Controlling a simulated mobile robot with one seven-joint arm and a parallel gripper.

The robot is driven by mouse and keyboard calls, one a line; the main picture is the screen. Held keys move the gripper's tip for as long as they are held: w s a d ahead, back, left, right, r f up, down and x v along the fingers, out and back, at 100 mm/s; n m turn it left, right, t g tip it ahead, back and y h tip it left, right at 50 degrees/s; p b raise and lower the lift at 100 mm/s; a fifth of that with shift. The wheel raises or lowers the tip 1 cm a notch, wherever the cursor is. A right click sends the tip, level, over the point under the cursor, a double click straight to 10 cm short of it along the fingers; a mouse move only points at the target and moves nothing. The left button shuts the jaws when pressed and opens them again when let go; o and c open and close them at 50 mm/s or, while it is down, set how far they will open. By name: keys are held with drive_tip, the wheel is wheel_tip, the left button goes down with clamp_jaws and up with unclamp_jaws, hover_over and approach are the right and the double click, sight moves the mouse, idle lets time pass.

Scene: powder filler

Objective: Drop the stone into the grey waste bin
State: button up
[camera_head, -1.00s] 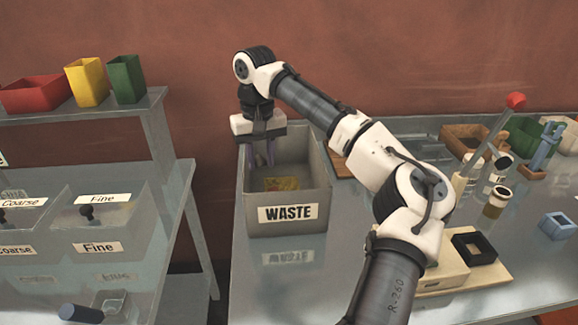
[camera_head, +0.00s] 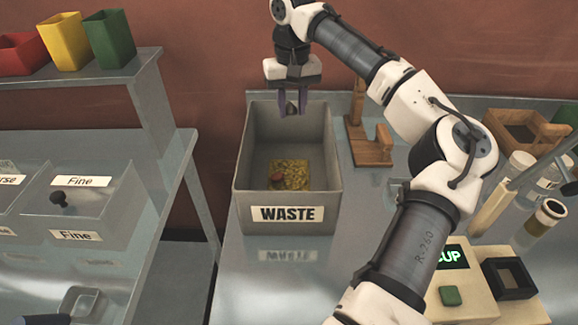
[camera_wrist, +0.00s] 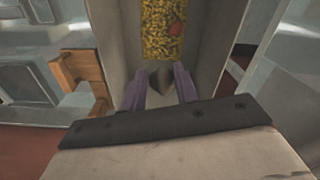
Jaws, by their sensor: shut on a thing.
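The grey waste bin (camera_head: 241,172) stands on the metal table with a "WASTE" label on its front. My gripper (camera_head: 291,108) is above the back part of the bin, fingers pointing down. Its purple fingers are shut on a small dark grey stone (camera_head: 291,109). In the wrist view the stone (camera_wrist: 160,77) sits between the two fingertips, with the bin's inner walls (camera_wrist: 205,45) around it. On the bin floor lies a yellow grainy patch (camera_head: 292,176) with a reddish lump (camera_head: 277,179) at its left.
A wooden stand (camera_head: 371,146) is close to the bin's right. A scale with a green button (camera_head: 450,296) and jars (camera_head: 545,216) stand farther right. On the left, a shelf holds red, yellow and green bins (camera_head: 110,40); labelled boxes (camera_head: 90,205) sit below.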

wheel_tip(320, 180, down, 5)
drive_tip(key=b, duration=0.4)
drive_tip(key=shift+f, duration=0.1)
drive_tip(key=o, duration=1.1)
drive_tip(key=shift+c, duration=0.2)
wheel_tip(320, 180, up, 14)
drive_tip(key=shift+f+b, duration=0.1)
drive_tip(key=shift+b, duration=0.2)
